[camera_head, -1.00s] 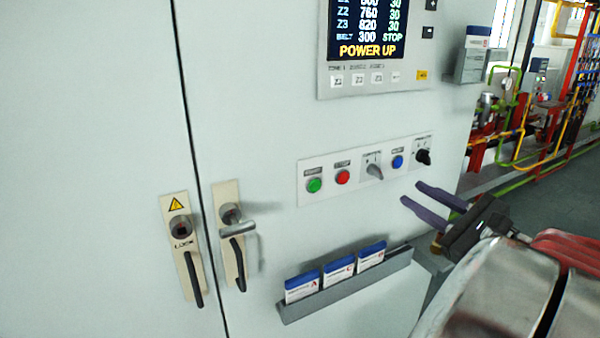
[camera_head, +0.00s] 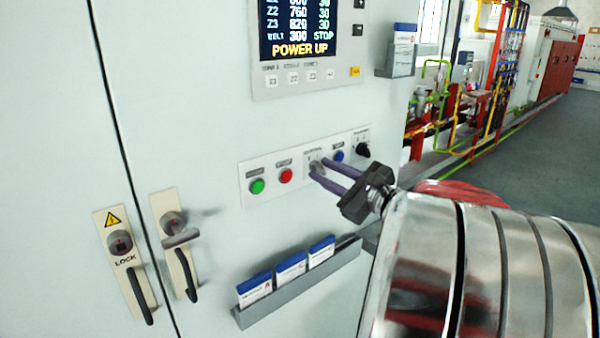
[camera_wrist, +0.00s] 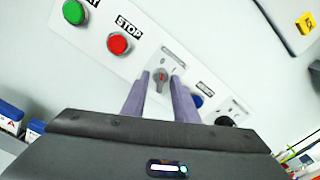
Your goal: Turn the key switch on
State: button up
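The key switch is a grey knob (camera_wrist: 159,79) on the cabinet's button strip, between the red STOP button (camera_wrist: 119,43) and the blue button (camera_wrist: 196,101). In the head view the grey knob (camera_head: 317,167) is partly covered by my fingers. My gripper (camera_head: 319,170) has its two purple fingers apart and reaches to the strip. In the wrist view my gripper (camera_wrist: 160,84) has one finger on each side of the knob, with small gaps showing. I cannot tell whether either finger touches it. The knob's pointer stands near upright along the fingers in the wrist view.
The green button (camera_head: 257,186) is on the left of the strip, and a black knob (camera_head: 363,150) is on the right. A display (camera_head: 300,30) reading POWER UP is above. A grey card rack (camera_head: 300,283) juts out below. Door handles (camera_head: 181,238) are at left.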

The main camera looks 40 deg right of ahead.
jog(key=shift+w, duration=0.15)
jog(key=c, duration=0.6)
jog(key=shift+a, duration=0.25)
grip_shut()
jog(key=shift+d, duration=0.15)
